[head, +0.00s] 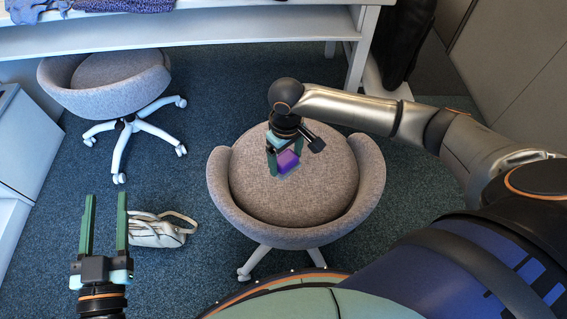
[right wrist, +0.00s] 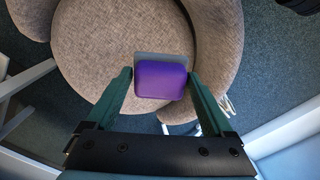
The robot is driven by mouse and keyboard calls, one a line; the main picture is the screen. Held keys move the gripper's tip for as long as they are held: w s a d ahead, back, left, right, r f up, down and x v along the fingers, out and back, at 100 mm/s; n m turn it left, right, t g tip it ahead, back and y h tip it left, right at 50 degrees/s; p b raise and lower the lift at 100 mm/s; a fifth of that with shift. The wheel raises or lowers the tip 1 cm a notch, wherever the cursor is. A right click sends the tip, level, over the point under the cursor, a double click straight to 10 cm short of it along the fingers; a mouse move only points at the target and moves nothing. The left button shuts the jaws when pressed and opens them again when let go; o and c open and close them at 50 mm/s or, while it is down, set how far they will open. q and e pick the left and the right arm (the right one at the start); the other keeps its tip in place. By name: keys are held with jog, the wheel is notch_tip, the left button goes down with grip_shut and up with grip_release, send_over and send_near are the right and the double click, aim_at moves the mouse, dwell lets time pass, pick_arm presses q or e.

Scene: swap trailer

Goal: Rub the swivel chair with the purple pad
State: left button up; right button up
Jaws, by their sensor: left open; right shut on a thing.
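The grey-brown swivel chair (head: 325,182) stands in front of me in the head view, with its round seat facing up. My right gripper (head: 284,168) is over the seat and shut on the purple pad (head: 288,160). The pad also shows between the fingers in the right wrist view (right wrist: 161,80), with a grey backing edge behind it. I cannot tell whether the pad touches the seat (right wrist: 100,40). My left gripper (head: 104,200) is open and empty at the lower left, above the floor and away from the chair.
A second similar chair (head: 110,85) stands at the back left by a white desk (head: 230,28). A pale bag (head: 158,232) lies on the blue carpet between my left gripper and the near chair. A dark object (head: 407,40) stands at the back right. White furniture (head: 20,150) lines the left edge.

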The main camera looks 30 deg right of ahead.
pick_arm(q)
jog(key=s+d+r+m+t+h+b, duration=0.2)
jog(key=s+r+m+t+h+b, duration=0.2)
jog(key=s+r+m+h+b, duration=0.55)
pick_arm(e)
jog(key=shift+n, duration=0.9)
jog(key=w+d+f+b, duration=0.1)
jog(key=w+f+b, duration=0.1)
jog(key=f, duration=0.3)
jog(key=w+d+f+b, duration=0.1)
jog(key=w+f+b, duration=0.2)
jog(key=f, duration=0.3)
jog(key=w+d+f+b, duration=0.1)
jog(key=w+f+b, duration=0.1)
jog(key=f, duration=0.3)
jog(key=shift+w+d+f, duration=0.25)
jog(key=shift+w+d, duration=0.05)
jog(key=shift+w, duration=0.35)
jog(key=shift+f+b, duration=0.25)
jog(key=shift+b, duration=0.4)
pick_arm(q)
notch_tip(320, 180, down, 9)
jog(key=w+d+n, duration=0.1)
jog(key=w+n, duration=0.1)
jog(key=n, duration=0.1)
jog(key=shift+w+r+g, duration=0.2)
jog(key=shift+g, duration=0.1)
jog(key=shift+f, duration=0.1)
pick_arm(e)
jog(key=shift+f, duration=1)
